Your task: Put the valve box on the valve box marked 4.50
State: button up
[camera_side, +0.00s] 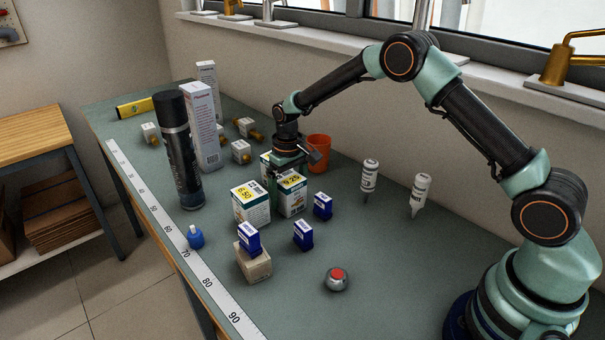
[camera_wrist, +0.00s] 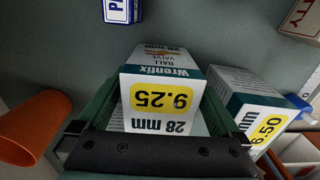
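A white-and-green valve box marked 9.25 (camera_wrist: 163,72) lies between my gripper's fingers in the wrist view. In the side view, this box (camera_side: 292,200) stands under my gripper (camera_side: 287,172). The fingers are spread to the box's width; whether they press on it is unclear. A valve box marked 6.50 (camera_side: 251,207) stands close to its left and also shows in the wrist view (camera_wrist: 252,100). Another white-and-green box (camera_side: 265,160) is behind, mostly hidden by the gripper. I can read no 4.50 mark in either view.
Small blue boxes stand nearby (camera_side: 303,235) (camera_side: 322,206), another (camera_side: 249,238) on a beige block (camera_side: 254,265). An orange cup (camera_side: 319,152) is behind my gripper. A dark spray can (camera_side: 178,150) and tall carton (camera_side: 201,125) stand left. The front-right bench is mostly clear.

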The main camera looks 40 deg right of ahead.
notch_tip(320, 180, up, 12)
jog(key=shift+r, duration=0.1)
jog(key=s+d+r+t, duration=0.2)
jog(key=s+r+t, duration=0.2)
jog(key=s+r, duration=1.05)
jog(key=s+f+t, duration=0.1)
jog(key=s+f, duration=0.2)
jog(key=s, duration=0.6)
jog(key=shift+f+t, duration=0.3)
jog(key=shift+f, duration=0.05)
